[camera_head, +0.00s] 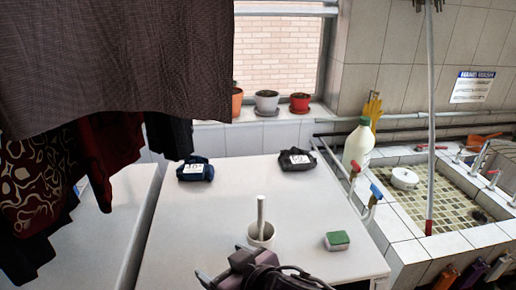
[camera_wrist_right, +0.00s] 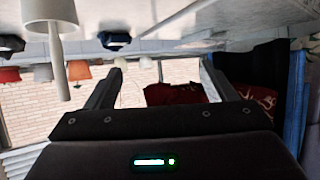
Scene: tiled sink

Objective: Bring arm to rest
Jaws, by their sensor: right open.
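My right gripper (camera_head: 224,264) is at the bottom middle of the head view, over the near part of the white table (camera_head: 180,235). In the right wrist view its two dark fingers (camera_wrist_right: 163,68) stand wide apart with nothing between them. A white cup with a white rod in it (camera_head: 262,234) stands on the table just beyond the gripper, apart from it as far as I can tell. The cup also shows upside down at the upper left of the wrist view (camera_wrist_right: 50,14). My left gripper is not in view.
Two dark folded cloth bundles (camera_head: 195,169) (camera_head: 297,160) and a green-topped sponge (camera_head: 337,240) lie on the table. Dark clothes (camera_head: 110,55) hang at the left. A white bottle (camera_head: 358,148) stands by the tiled sink (camera_head: 440,205) at right.

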